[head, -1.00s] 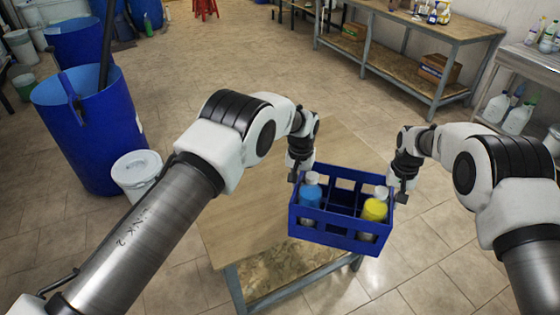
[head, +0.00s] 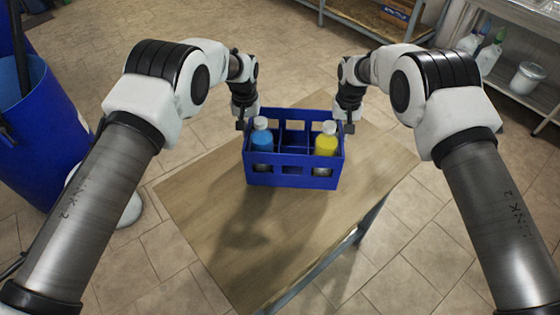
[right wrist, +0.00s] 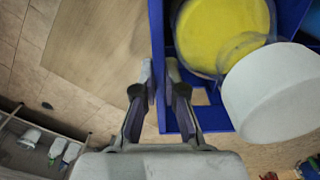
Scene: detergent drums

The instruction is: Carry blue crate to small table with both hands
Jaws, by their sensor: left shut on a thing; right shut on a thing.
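The blue crate (head: 292,159) hangs upright over the small wooden table (head: 198,202) in the head view, with a shadow on the tabletop below it. A bottle with blue contents (head: 261,138) stands in its left side and one with yellow contents (head: 326,142) in its right side, both white-capped. My left gripper (head: 240,124) is shut on the crate's left wall. My right gripper (head: 348,127) is shut on its right wall. In the right wrist view, its fingers (right wrist: 160,78) pinch the blue wall beside the yellow bottle (right wrist: 220,35). The crate's underside is hidden.
A large blue drum (head: 40,140) stands at the left, with a white bucket partly behind my left arm. A workbench is at the back. A metal shelf with bottles and a white tub (head: 527,77) is at the right. The near tabletop is bare.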

